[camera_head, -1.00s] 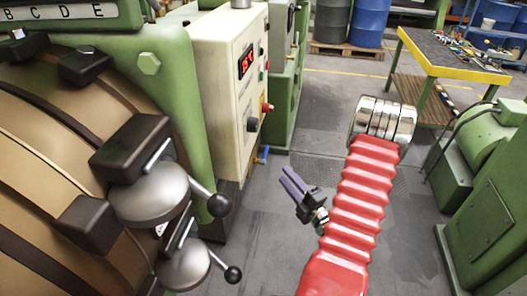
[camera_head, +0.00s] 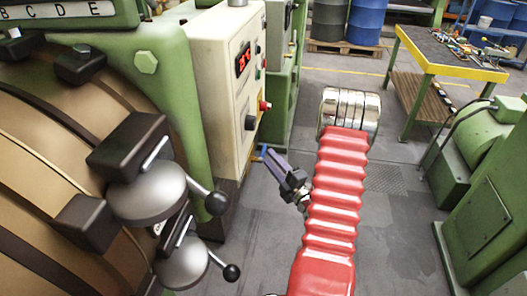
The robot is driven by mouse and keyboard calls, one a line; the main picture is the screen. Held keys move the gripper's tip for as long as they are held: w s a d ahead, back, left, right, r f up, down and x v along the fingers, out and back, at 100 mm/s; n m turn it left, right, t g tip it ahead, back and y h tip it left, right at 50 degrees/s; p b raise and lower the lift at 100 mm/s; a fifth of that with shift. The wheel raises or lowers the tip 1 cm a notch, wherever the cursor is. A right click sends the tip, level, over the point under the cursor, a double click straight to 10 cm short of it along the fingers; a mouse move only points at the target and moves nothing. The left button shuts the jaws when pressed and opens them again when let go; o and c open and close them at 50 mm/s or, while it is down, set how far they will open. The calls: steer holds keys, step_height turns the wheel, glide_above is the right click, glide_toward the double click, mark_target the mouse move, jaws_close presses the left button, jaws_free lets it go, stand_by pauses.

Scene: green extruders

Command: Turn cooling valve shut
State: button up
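The blue handle (camera_head: 259,151), which appears to be the cooling valve, sits low beside the cream control cabinet at its right edge. It is small and partly hidden behind my gripper. My gripper (camera_head: 268,157) has dark purple fingers that point up and left, with their tips close to the blue handle. The tips overlap the handle in the picture; I cannot tell whether they touch it. The gap between the fingers does not show clearly, so I cannot tell whether they are open or shut.
The cream control cabinet (camera_head: 222,90) has a red display and knobs. Black ball-ended levers (camera_head: 217,203) on the green extruder stick out at the left. A yellow-edged table (camera_head: 440,68) and a green machine (camera_head: 485,215) stand at the right. Grey floor is clear below my gripper.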

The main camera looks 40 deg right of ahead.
mark_target(264, 149)
steer(key=w, duration=0.3)
steer(key=w+d, duration=0.1)
steer(key=w, duration=0.1)
steer(key=shift+w+r, duration=0.35)
steer(key=shift+r, duration=0.05)
steer(key=shift+c, duration=0.5)
steer(key=shift+a, duration=0.1)
jaws_close()
steer(key=shift+f, duration=0.1)
